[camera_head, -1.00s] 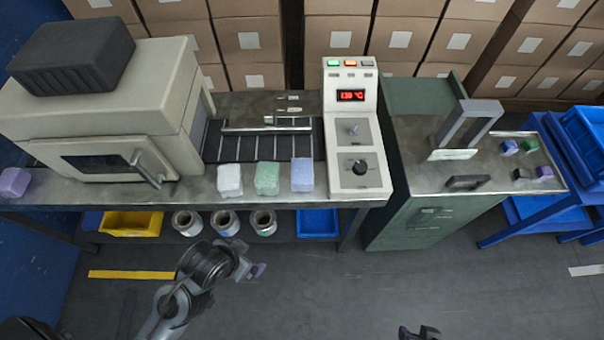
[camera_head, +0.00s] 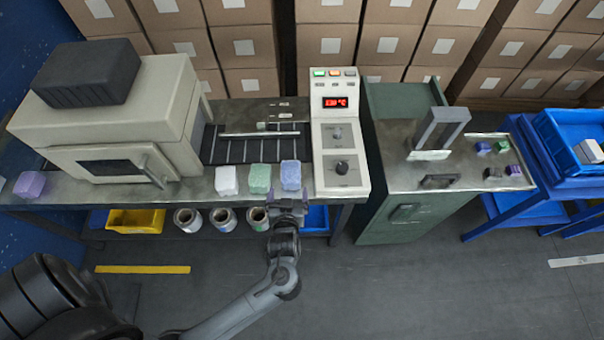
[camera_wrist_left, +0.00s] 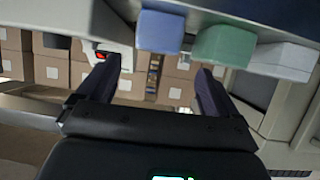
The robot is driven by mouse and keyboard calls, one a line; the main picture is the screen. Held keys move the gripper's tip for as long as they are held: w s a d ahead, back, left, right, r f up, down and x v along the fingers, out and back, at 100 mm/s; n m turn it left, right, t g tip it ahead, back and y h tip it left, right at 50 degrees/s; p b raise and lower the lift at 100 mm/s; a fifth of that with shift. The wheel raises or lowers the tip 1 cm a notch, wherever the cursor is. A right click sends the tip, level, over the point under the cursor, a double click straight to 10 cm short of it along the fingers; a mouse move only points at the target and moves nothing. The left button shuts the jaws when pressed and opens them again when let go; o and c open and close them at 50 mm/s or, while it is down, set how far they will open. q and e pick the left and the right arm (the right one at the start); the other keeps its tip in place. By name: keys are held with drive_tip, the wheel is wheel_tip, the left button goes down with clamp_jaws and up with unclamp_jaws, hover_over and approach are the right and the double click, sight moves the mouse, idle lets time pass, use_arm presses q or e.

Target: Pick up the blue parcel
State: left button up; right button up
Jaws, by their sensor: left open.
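The blue parcel (camera_head: 290,175) stands on the front ledge of the wrapper, at the right end of a row of three. A green parcel (camera_head: 260,178) is just left of it, then a white parcel (camera_head: 226,181). My left gripper (camera_head: 287,207) is open and empty, just in front of and below the blue parcel. In the left wrist view the blue parcel (camera_wrist_left: 160,31) shows at the top, beyond the two spread fingers (camera_wrist_left: 154,88) and apart from them. The green parcel (camera_wrist_left: 225,43) is beside it. My right gripper is out of view.
The control panel (camera_head: 340,150) stands close right of the blue parcel. A purple parcel (camera_head: 30,185) is at the ledge's far left. A blue crate (camera_head: 567,150) is at far right.

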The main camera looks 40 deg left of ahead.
sight(291, 174)
use_arm(q)
drive_tip(key=shift+y, duration=0.3)
drive_tip(key=x, duration=0.5)
drive_tip(key=shift+w+a+b, duration=0.2)
drive_tip(key=shift+w+b, duration=0.1)
drive_tip(key=shift+b, duration=0.1)
drive_tip(key=shift+d+b+x, duration=0.15)
drive_tip(key=shift+b+x, duration=0.05)
drive_tip(key=shift+x, duration=1.05)
drive_tip(key=shift+d+b+x, duration=0.15)
drive_tip(key=shift+b+x, duration=0.05)
drive_tip(key=shift+x, duration=1.05)
drive_tip(key=shift+w+f, duration=0.1)
drive_tip(key=shift+w, duration=0.1)
drive_tip(key=c, duration=1.2)
